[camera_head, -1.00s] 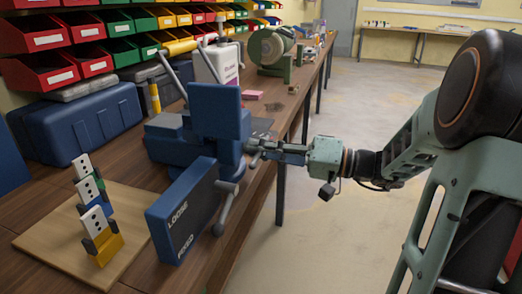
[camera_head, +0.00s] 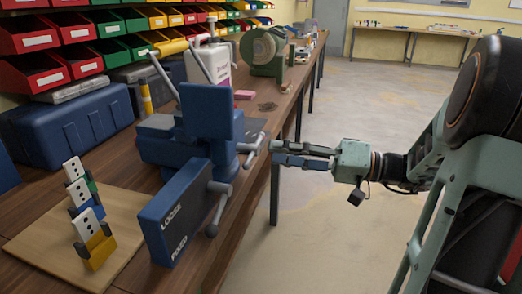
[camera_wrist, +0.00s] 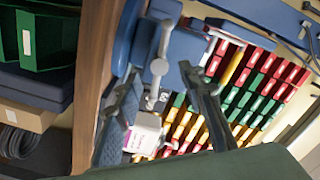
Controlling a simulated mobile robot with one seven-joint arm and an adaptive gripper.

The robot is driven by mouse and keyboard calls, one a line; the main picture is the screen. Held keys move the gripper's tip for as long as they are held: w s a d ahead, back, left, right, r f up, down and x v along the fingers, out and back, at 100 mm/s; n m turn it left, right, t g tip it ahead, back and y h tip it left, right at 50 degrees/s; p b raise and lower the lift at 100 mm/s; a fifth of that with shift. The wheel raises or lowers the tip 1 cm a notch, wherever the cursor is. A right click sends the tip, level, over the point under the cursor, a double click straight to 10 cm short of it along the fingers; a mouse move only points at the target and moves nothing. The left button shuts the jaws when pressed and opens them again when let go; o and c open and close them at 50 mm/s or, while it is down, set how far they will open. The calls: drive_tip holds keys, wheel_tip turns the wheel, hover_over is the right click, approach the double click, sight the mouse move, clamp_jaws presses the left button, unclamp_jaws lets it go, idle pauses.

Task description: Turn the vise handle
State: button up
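The blue vise (camera_head: 207,110) stands on the workbench left of centre in the head view. Its grey handle bar (camera_head: 254,149) sticks out on the right side, over the bench edge. The vise (camera_wrist: 184,46) and a grey bar with a rounded end (camera_wrist: 159,66), seemingly the handle, also show in the wrist view. My gripper (camera_head: 273,153) is just right of the handle, apart from it, beyond the bench edge. Its two fingers are spread with nothing between them, and they also show in the wrist view (camera_wrist: 162,88).
A blue lettered box with a grey lever (camera_head: 172,222) stands in front of the vise. A wooden board (camera_head: 50,235) with socket blocks lies at left. A blue case (camera_head: 70,130), white bottle (camera_head: 208,66) and green grinder (camera_head: 266,52) stand behind. The floor at right is clear.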

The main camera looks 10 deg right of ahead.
drive_tip(key=v, duration=0.5)
drive_tip(key=shift+a, duration=0.1)
idle(0.3)
